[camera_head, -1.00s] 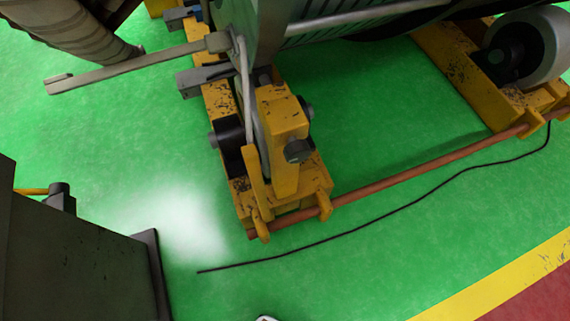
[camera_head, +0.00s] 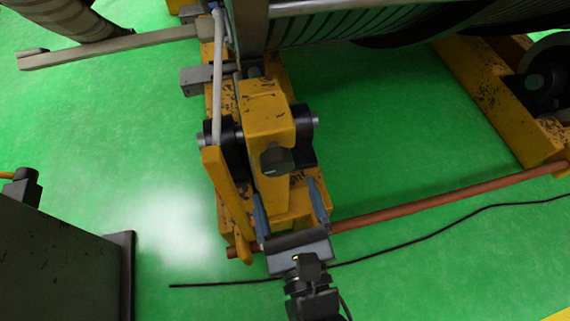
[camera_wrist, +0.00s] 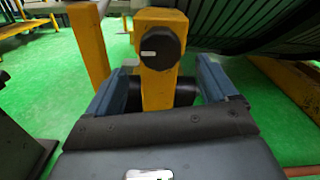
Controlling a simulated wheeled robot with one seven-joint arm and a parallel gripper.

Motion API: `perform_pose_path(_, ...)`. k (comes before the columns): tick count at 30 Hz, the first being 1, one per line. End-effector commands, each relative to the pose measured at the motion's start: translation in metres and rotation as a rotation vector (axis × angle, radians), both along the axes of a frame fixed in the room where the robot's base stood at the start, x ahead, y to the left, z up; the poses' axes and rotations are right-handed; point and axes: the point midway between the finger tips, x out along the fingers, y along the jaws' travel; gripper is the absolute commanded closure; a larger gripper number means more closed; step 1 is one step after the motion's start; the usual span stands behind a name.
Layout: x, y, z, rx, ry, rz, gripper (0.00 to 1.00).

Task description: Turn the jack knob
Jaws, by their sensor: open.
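The jack knob (camera_head: 276,160) is a dark round knob with a light mark. It sits on the front of a yellow upright block (camera_head: 264,110) on the worn yellow jack base. In the wrist view the knob (camera_wrist: 162,47) is above centre, ahead of my gripper (camera_wrist: 167,75) and between the lines of its two blue fingers. In the head view my gripper (camera_head: 288,190) is open, its fingers apart and reaching toward the block just below the knob. The gap between the fingers holds nothing that I can see gripped, and the fingers appear not to touch the knob.
A reddish rod (camera_head: 440,198) runs across the jack's front to the right. A black cable (camera_head: 425,240) lies on the green floor. A grey cabinet (camera_head: 60,260) stands at lower left. The striped stator (camera_head: 350,25) is above. A yellow lever (camera_head: 226,200) stands left of the block.

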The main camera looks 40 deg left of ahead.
Motion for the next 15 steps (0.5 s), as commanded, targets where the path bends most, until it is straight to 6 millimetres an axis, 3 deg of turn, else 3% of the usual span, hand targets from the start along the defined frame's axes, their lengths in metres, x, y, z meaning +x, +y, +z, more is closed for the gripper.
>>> perform_pose_path(15,0.044,0.050,0.001,-0.002,-0.004,-0.002,0.14)
